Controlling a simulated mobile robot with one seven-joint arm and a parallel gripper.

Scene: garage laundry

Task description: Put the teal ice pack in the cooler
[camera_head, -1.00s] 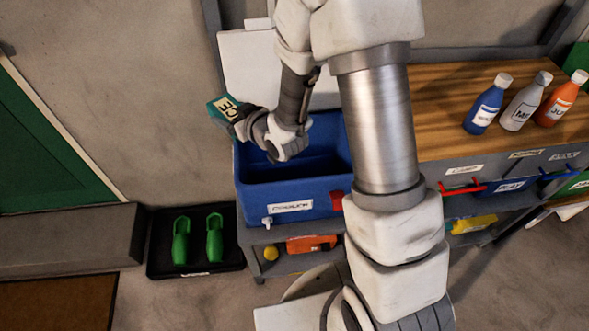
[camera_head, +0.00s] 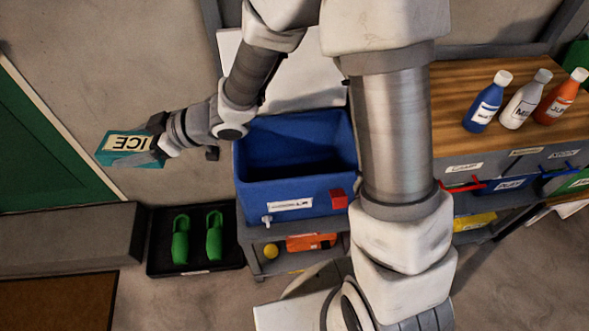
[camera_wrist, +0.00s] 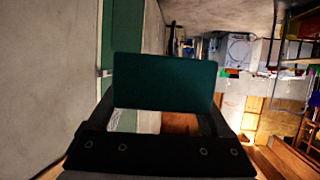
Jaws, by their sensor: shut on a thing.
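The teal ice pack (camera_head: 130,148) with a pale "ICE" label is in the head view at left, in the air. My gripper (camera_head: 158,140) is shut on its right end. In the wrist view the ice pack (camera_wrist: 163,82) is a dark teal block between the two fingers. The blue cooler (camera_head: 295,195) stands in the middle of the head view, its top open and its visible inside dark and empty. A white lid-like panel (camera_head: 280,75) stands up behind it. The ice pack is left of the cooler, clear of its rim.
A wooden-topped bench (camera_head: 450,100) at right bears a blue bottle (camera_head: 487,103), a white bottle (camera_head: 526,100) and an orange bottle (camera_head: 561,98). Green shoes (camera_head: 181,240) sit on a black tray (camera_head: 160,265) at lower left. A green door (camera_head: 40,160) is at far left.

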